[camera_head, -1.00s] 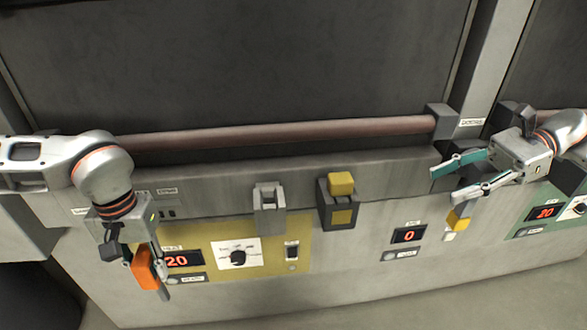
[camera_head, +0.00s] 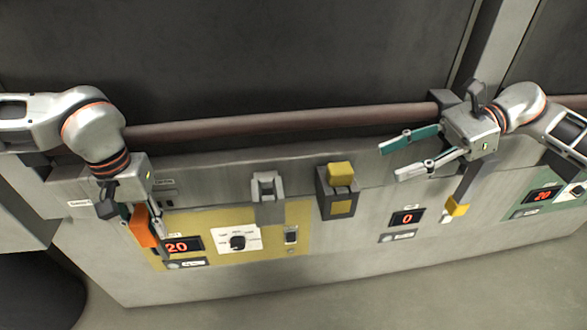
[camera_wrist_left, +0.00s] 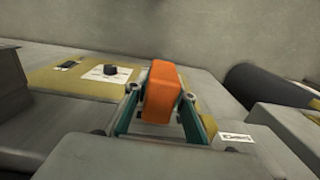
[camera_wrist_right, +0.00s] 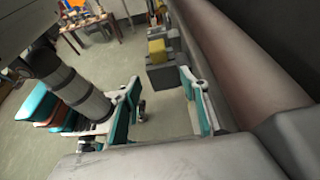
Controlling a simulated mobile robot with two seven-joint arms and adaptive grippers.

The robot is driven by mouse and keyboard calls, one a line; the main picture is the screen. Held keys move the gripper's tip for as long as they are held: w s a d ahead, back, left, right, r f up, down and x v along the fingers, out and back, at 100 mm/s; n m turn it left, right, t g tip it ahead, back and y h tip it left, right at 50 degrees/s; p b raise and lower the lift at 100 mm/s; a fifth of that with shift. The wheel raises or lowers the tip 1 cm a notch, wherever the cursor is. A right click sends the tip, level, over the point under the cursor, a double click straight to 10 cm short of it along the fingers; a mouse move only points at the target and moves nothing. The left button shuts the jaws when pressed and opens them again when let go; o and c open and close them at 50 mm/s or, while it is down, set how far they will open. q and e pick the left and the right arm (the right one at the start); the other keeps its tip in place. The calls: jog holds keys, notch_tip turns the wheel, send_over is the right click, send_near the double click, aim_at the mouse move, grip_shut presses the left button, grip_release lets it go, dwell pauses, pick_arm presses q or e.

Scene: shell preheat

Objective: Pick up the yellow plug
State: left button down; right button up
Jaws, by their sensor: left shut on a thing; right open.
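The yellow plug (camera_head: 341,171) sits on top of a dark holder (camera_head: 325,203) with a yellow square on its front, fixed to the grey panel. In the right wrist view the plug (camera_wrist_right: 156,47) shows beyond the fingertips, between their lines. My right gripper (camera_head: 391,161) is open and empty, to the right of the plug and apart from it. My left gripper (camera_head: 146,232) is shut on an orange block (camera_head: 141,226), in front of the panel's left part. The left wrist view also shows the orange block (camera_wrist_left: 162,92) between the fingers.
A long brown rail (camera_head: 290,121) runs behind the plug. An empty-looking grey bracket (camera_head: 268,190) stands left of the holder. A second yellow piece (camera_head: 457,206) is on the panel below my right wrist. The olive panel (camera_head: 215,219) has a knob and a red display.

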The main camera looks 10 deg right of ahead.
aim_at(343, 167)
pick_arm(q)
notch_tip(343, 167, up, 3)
jog(key=shift+w+f+p, duration=0.1)
jog(key=shift+f+p, duration=0.05)
jog(key=shift+p, duration=0.65)
pick_arm(e)
jog(key=a, duration=0.7)
jog(key=shift+s+a+r, duration=0.1)
jog(key=shift+a, duration=0.15)
pick_arm(q)
jog(key=shift+r+p, duration=0.65)
jog(key=shift+r, duration=0.15)
pick_arm(e)
jog(key=a, duration=0.3)
jog(key=shift+s+a+f, duration=0.1)
jog(key=shift+a+f, duration=0.15)
jog(key=shift+a, duration=0.1)
pick_arm(q)
jog(key=shift+r, duration=0.2)
pick_arm(e)
jog(key=shift+a+f, duration=0.35)
jog(key=shift+a, duration=0.15)
jog(key=shift+f, duration=0.1)
jog(key=c, duration=1.2)
